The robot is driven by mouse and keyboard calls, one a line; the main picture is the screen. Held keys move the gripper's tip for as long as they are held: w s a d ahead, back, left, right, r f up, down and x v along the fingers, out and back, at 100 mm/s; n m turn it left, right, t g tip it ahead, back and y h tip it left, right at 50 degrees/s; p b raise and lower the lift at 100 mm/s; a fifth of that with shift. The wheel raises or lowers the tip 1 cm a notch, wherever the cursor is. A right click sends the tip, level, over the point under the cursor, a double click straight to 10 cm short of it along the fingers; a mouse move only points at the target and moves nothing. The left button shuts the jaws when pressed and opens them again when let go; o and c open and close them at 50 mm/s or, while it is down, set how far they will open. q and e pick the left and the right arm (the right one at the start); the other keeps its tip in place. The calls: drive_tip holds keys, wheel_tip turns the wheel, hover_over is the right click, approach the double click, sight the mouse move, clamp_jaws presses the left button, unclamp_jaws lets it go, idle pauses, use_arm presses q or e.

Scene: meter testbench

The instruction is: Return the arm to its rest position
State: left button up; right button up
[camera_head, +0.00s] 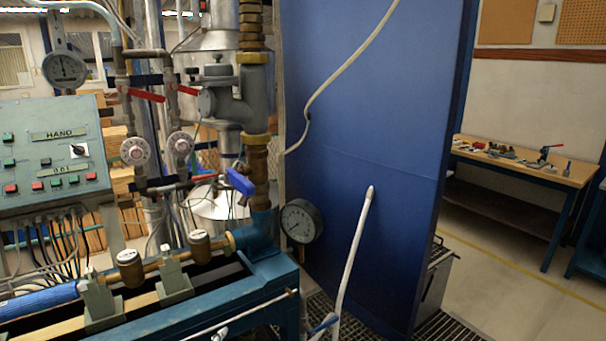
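Neither of my grippers and no part of my arms that I can make out is in the head view. The meter testbench (205,310) fills the lower left, with brass meters (130,267) in line on its pipe. A valve with a blue handle (240,181) stands on the vertical brass pipe. A round black pressure gauge (301,221) is fixed at the bench's right end.
A green control box (45,150) with buttons is at the left. Red-handled valves (146,95) sit on pipes behind the bench. A tall blue panel (370,130) closes off the middle. A wooden workbench (520,168) with tools stands at the right, with open floor before it.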

use_arm(q)
drive_tip(key=s+a+f+n+h, duration=0.1)
drive_tip(key=s+f+n, duration=0.1)
drive_tip(key=s+f, duration=0.3)
drive_tip(key=s+a+f+n+g+h, duration=0.1)
drive_tip(key=s+f, duration=0.4)
drive_tip(key=s, duration=0.8)
drive_tip(key=s+a+f+n+h, duration=0.1)
drive_tip(key=s+f+n, duration=0.3)
drive_tip(key=s, duration=0.5)
drive_tip(key=shift+a+f+g, duration=0.4)
drive_tip(key=shift+a+f, duration=0.05)
drive_tip(key=shift+f, duration=0.2)
drive_tip(key=shift+s, duration=0.1)
